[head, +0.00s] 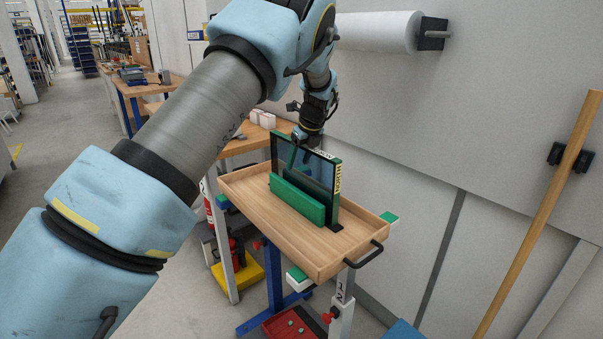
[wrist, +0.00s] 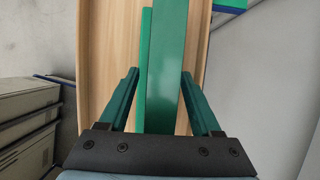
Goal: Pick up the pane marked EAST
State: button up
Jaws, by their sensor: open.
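A glazed pane in a green frame (head: 337,190) stands upright on the wooden tray of a cart. A green block (head: 297,200) stands along its near side. Yellow lettering runs down the frame's right end and a pale label sits on its top edge; I cannot read EAST on either. My gripper (head: 297,142) is over the pane's top edge, toward its left part. In the wrist view, my open gripper (wrist: 160,74) has one green finger on each side of the frame's top edge (wrist: 170,50), with gaps between. Whether the fingertips reach below that edge is unclear.
The tray (head: 245,189) has a raised rim and a black handle (head: 366,258) at its right end. A wall stands close behind, with a white roll (head: 375,32) and a wooden pole (head: 540,220). A workbench (head: 255,137) is behind left.

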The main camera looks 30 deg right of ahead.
grip_shut()
dwell(0.5)
dwell(0.8)
jog(key=shift+w+r, duration=0.1)
jog(key=shift+r, duration=0.1)
